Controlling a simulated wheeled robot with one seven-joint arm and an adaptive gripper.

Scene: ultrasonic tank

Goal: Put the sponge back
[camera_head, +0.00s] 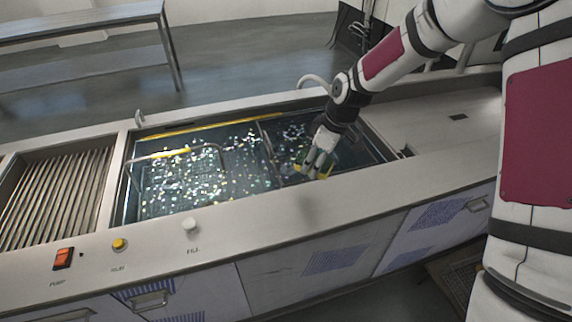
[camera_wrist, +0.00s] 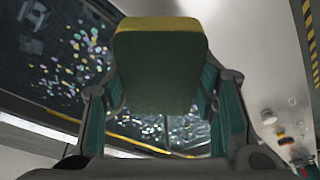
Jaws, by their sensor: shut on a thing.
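The sponge (camera_wrist: 160,75), green with a yellow layer along one edge, sits between the fingers of my gripper (camera_wrist: 162,95) in the wrist view. My gripper is shut on it. In the head view my gripper (camera_head: 319,168) is over the right part of the tank (camera_head: 205,205), near its front rim, and only a little yellow and green of the sponge (camera_head: 325,171) shows beside the fingers. The tank holds liquid with many bright specks. I cannot tell whether the sponge touches the liquid.
A wire basket (camera_head: 223,152) with yellow grips is in the tank's left part. A ribbed drainboard (camera_head: 58,195) lies left of the tank. An orange switch (camera_head: 63,258), a yellow button (camera_head: 120,244) and a white knob (camera_head: 190,225) are on the front ledge. The right counter (camera_head: 440,135) is mostly clear.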

